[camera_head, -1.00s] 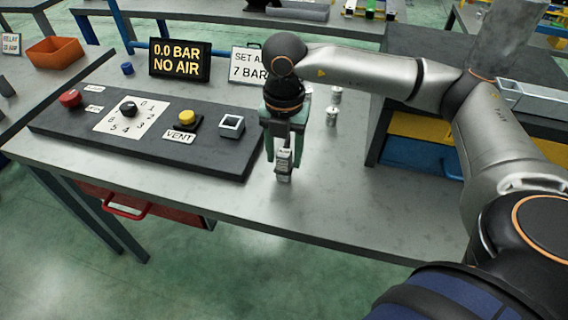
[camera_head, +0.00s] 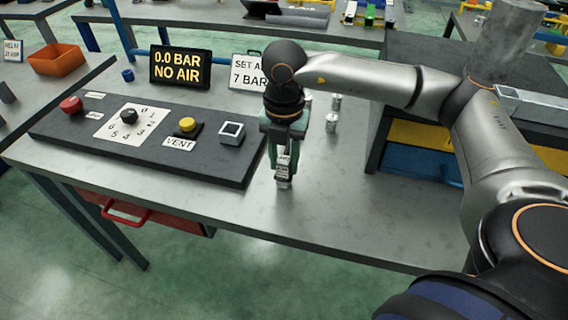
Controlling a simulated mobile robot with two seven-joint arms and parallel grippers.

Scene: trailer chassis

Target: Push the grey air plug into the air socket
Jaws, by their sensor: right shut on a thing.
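My right gripper (camera_head: 283,160) points down over the bench just right of the dark control panel. It is shut on the grey air plug (camera_head: 284,178), a small light-grey piece held upright at the fingertips. Whether the plug touches the bench top cannot be told. The air socket (camera_head: 231,131) appears to be the square light-framed block with a dark opening at the right end of the panel. The plug is to the right of it and nearer the front edge, apart from it. My left gripper is not in view.
The panel (camera_head: 205,171) also carries a red button (camera_head: 71,105), a black dial (camera_head: 129,116) and a yellow vent button (camera_head: 187,124). A display (camera_head: 180,67) reads 0.0 BAR NO AIR. Small metal fittings (camera_head: 331,122) stand behind the gripper. The bench front right (camera_head: 370,215) is clear.

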